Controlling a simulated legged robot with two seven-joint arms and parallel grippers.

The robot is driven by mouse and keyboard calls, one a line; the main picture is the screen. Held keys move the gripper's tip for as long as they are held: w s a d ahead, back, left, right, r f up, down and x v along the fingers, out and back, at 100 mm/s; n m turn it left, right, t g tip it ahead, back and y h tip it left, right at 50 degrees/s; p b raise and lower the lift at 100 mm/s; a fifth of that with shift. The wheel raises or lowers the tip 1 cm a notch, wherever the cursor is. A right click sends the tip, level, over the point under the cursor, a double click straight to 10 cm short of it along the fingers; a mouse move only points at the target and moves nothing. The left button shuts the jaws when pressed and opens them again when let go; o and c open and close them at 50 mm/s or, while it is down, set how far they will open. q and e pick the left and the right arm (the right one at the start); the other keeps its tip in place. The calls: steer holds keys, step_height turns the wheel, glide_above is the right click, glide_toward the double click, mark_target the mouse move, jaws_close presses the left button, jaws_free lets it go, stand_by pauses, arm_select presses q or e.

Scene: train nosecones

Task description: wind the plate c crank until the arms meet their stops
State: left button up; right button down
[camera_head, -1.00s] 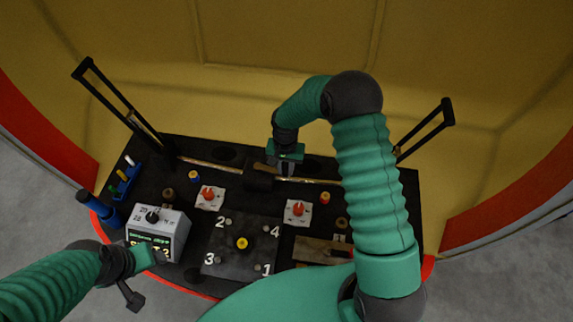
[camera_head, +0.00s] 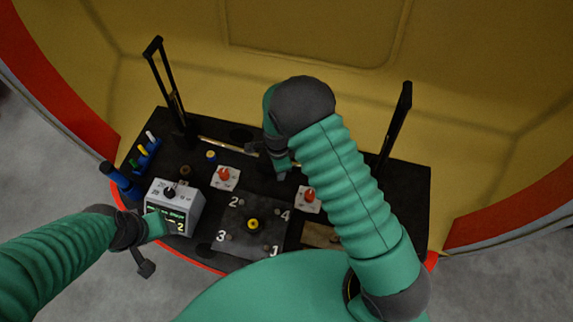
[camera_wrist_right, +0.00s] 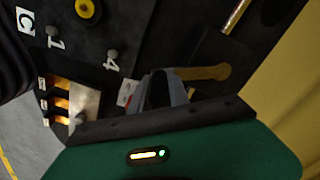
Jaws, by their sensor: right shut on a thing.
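The crank's brass-coloured arm (camera_wrist_right: 205,73) shows in the right wrist view, its rounded end near a dark block. My right gripper (camera_wrist_right: 167,88) is shut on the crank's other end, which the fingers hide. In the head view my right gripper (camera_head: 280,160) is at the back middle of the black board, largely covered by my own arm. Two black frame arms, the left one (camera_head: 168,85) and the right one (camera_head: 395,125), stand nearly upright on either side. My left gripper (camera_head: 157,226) is beside the grey box; its jaws are not clear.
The grey box (camera_head: 176,205) has a dial and a lit display. A dark plate (camera_head: 240,235) with numbers and a yellow knob lies at front middle. Red knobs on white bases (camera_head: 226,178) and (camera_head: 309,200) stand nearby. A blue rack (camera_head: 148,150) is at left.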

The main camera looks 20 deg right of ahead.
steer(key=shift+w+a+r+m+p, duration=0.1)
steer(key=shift+w+a+m+p, duration=0.2)
steer(key=shift+a+m, duration=0.35)
steer(key=shift+w+a+m+p, duration=0.25)
steer(key=shift+a+m, duration=0.2)
steer(key=shift+a, duration=0.3)
steer(key=shift+w+a, duration=0.1)
steer(key=shift+a, duration=0.25)
steer(key=c, duration=1.5)
jaws_free()
steer(key=shift+o, duration=1.2)
steer(key=shift+w+a, duration=0.1)
steer(key=shift+w, duration=0.05)
step_height(320, 180, up, 17)
steer(key=shift+f, duration=0.2)
